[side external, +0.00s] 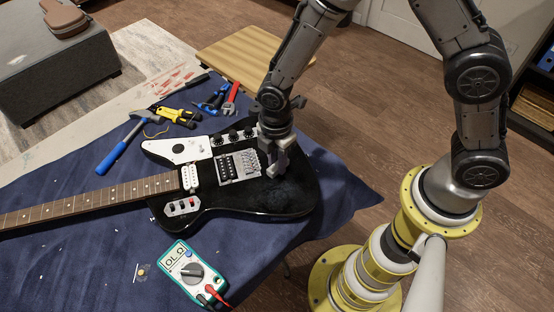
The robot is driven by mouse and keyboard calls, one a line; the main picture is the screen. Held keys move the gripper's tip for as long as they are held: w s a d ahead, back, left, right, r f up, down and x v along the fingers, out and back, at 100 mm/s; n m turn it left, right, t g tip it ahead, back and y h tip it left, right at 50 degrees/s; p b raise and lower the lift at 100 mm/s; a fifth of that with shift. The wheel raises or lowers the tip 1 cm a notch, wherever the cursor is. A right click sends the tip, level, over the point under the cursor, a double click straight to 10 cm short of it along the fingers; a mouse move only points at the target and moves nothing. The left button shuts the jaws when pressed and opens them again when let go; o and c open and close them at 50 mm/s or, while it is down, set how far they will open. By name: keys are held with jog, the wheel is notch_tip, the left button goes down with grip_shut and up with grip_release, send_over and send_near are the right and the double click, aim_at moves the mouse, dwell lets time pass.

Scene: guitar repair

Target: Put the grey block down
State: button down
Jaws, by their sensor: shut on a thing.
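My gripper (276,162) points down over the right part of the black electric guitar (290,195), just right of its metal bridge (240,166). The gripper is shut on a small grey piece, which I take to be the grey block. The fingers and the block are alike in colour, so its outline is hard to make out. It is at or just above the guitar's top; I cannot tell whether it touches.
The guitar lies on a dark blue cloth (340,195). A multimeter (190,272) with red leads lies in front. A hammer (120,142), yellow-handled tool (175,115) and pliers (231,98) lie behind. A wooden stool (240,52) stands beyond.

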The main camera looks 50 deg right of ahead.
jog(key=shift+f, duration=0.15)
jog(key=c, duration=0.7)
grip_release()
notch_tip(320, 180, up, 13)
jog(key=shift+f, duration=0.2)
jog(key=s+d+r+m+t, duration=0.5)
jog(key=s+d+r+m, duration=0.8)
jog(key=s+d+m, duration=0.2)
jog(key=s+m, duration=0.2)
jog(key=m, duration=0.1)
jog(key=shift+s+r+t, duration=0.15)
jog(key=shift+r+t, duration=0.15)
jog(key=shift+r, duration=0.05)
